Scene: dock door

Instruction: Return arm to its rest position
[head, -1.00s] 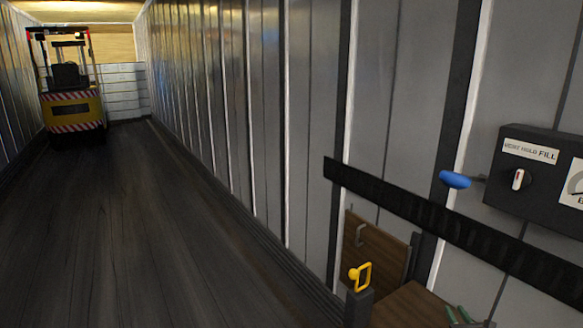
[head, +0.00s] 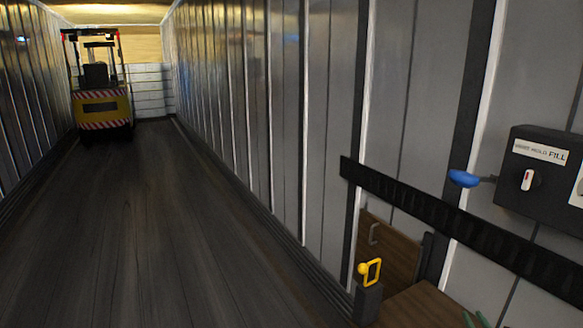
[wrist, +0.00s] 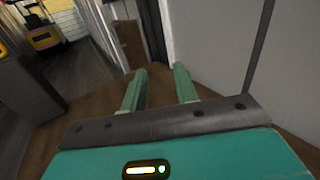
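My gripper (wrist: 160,70) shows in the wrist view with its two green fingers apart and nothing between them. Past the fingertips are a brown floor or board surface and pale wall panels. In the head view only the green tips of my gripper (head: 477,320) show at the bottom edge, right of centre, above a brown wooden surface. The rest of my arm is out of the head view.
A yellow handle (head: 371,271) tops a dark post. A black rail (head: 450,215) crosses the right wall. A blue-knobbed lever (head: 463,178) sticks out from a dark control box (head: 535,165). A forklift (head: 101,95) stands far down the clear corridor.

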